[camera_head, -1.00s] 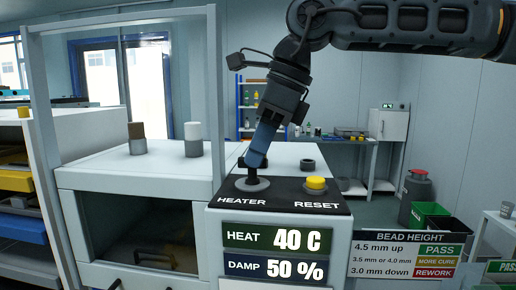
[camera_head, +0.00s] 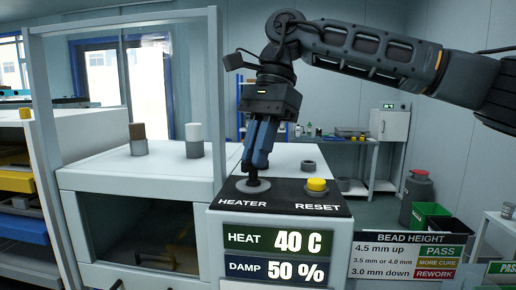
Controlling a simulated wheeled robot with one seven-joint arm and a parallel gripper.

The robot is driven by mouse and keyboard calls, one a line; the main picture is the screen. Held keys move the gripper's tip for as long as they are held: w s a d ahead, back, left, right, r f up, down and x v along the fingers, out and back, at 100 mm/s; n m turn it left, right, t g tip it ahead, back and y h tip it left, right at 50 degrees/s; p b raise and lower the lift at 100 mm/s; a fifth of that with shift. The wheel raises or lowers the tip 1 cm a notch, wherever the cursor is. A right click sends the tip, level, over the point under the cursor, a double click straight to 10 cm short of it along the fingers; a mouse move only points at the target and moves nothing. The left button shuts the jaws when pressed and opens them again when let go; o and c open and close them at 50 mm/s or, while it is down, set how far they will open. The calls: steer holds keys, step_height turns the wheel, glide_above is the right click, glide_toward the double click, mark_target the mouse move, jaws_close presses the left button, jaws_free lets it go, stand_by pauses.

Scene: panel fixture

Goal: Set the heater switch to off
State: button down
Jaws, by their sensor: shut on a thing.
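The heater switch (camera_head: 253,184) is a dark lever on a round grey base, on the black top panel above the word HEATER. My gripper (camera_head: 257,166) comes down on it from above with its blue fingers. The fingers are shut on the lever, hiding most of its upper part. The lever's exact tilt is hard to tell. No off or on marking is legible. The display below reads HEAT 40 C (camera_head: 276,240) and DAMP 50 % (camera_head: 274,268).
A yellow RESET button (camera_head: 317,185) sits right of the switch, close to my gripper. A grey ring (camera_head: 308,165) lies behind it. A white frame post (camera_head: 216,100) stands just left. Two small cylinders, one brown-topped (camera_head: 138,138) and one white (camera_head: 194,140), stand on the left cabinet.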

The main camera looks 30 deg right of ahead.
steer(key=n, duration=0.2)
steer(key=n+g+h, duration=0.1)
steer(key=n, duration=0.1)
steer(key=n+g, duration=0.1)
steer(key=n, duration=0.2)
steer(key=shift+w+a+h, duration=0.2)
steer(key=shift+w+h, duration=0.05)
steer(key=shift+h, duration=0.15)
stand_by(0.3)
steer(key=c, duration=1.2)
jaws_free()
steer(key=shift+o, duration=0.2)
steer(key=v, duration=0.7)
steer(key=shift+w+r, duration=0.2)
steer(key=shift+r, duration=0.15)
